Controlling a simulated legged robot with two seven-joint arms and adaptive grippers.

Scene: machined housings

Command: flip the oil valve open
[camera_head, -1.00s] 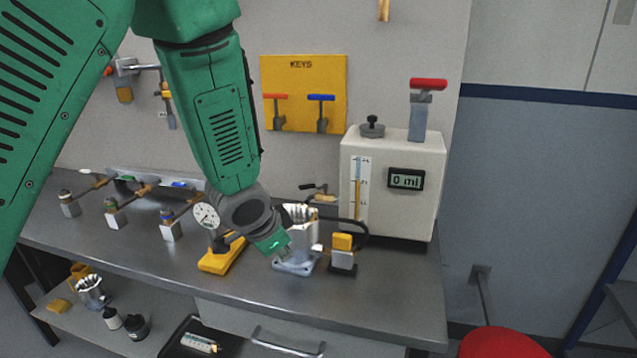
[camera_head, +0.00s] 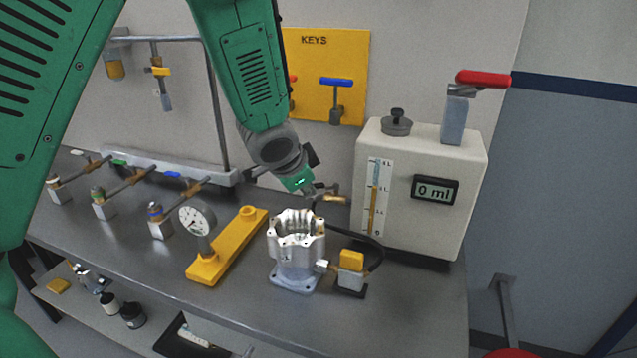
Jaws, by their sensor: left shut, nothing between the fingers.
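A white oil tank (camera_head: 402,165) stands at the back right, with a sight gauge (camera_head: 376,195) and a display (camera_head: 435,190) reading 0 ml. A small brass valve (camera_head: 335,199) sticks out at its lower left; its handle is small and partly hidden by my gripper. My left gripper (camera_head: 318,190) reaches down from the top and is shut, its fingertips close beside the brass valve. I cannot tell whether they touch it. A dark hose (camera_head: 376,251) loops below the valve. My right gripper is not in view.
A silver housing (camera_head: 297,243) stands in front of the tank beside a yellow-topped block (camera_head: 351,262). A yellow bar with a dial gauge (camera_head: 197,222) lies to its left. A red lever (camera_head: 483,78) tops the tank. A yellow KEYS board (camera_head: 350,55) hangs behind.

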